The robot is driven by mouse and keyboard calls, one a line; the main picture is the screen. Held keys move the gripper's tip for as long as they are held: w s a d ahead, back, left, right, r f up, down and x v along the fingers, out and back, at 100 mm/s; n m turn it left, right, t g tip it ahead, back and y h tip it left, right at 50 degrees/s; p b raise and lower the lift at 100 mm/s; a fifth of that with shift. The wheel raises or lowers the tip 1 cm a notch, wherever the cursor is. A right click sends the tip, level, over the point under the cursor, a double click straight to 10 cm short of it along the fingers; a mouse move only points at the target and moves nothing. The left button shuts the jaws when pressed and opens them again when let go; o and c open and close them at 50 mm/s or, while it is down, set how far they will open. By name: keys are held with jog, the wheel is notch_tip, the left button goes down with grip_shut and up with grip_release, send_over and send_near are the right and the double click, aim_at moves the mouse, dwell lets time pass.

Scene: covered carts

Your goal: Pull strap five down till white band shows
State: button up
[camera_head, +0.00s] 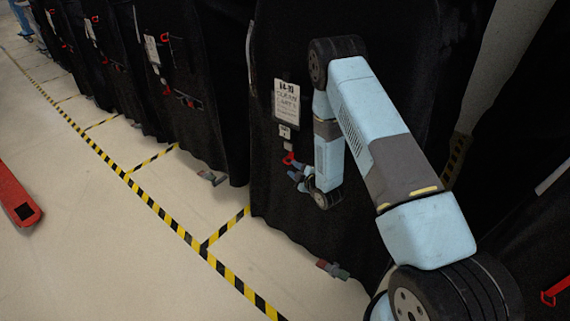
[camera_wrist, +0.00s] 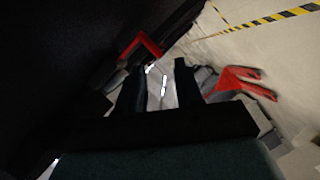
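My gripper (camera_wrist: 160,80) is low at the front of a black covered cart (camera_head: 285,210), just below its white sign (camera_head: 287,102). In the wrist view its two dark fingers stand apart, with a pale grey area and small white marks between them. I cannot tell whether this is a strap or background, and no finger contact is clear. A red piece (camera_head: 288,158) shows beside my gripper in the head view. The wrist view shows a red bent handle (camera_wrist: 142,48) left of the fingers and a red forked piece (camera_wrist: 237,82) to the right. No strap number is readable.
More black covered carts (camera_head: 180,75) with white labels and red parts line up toward the back left. Yellow-black tape (camera_head: 150,202) marks the floor in front. A red object (camera_head: 18,195) lies at the left edge. The pale floor between is mostly clear.

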aim_at(285, 162)
jog(key=x, duration=0.7)
jog(key=shift+c, duration=0.4)
grip_shut()
jog(key=shift+a, duration=0.1)
dwell(0.9)
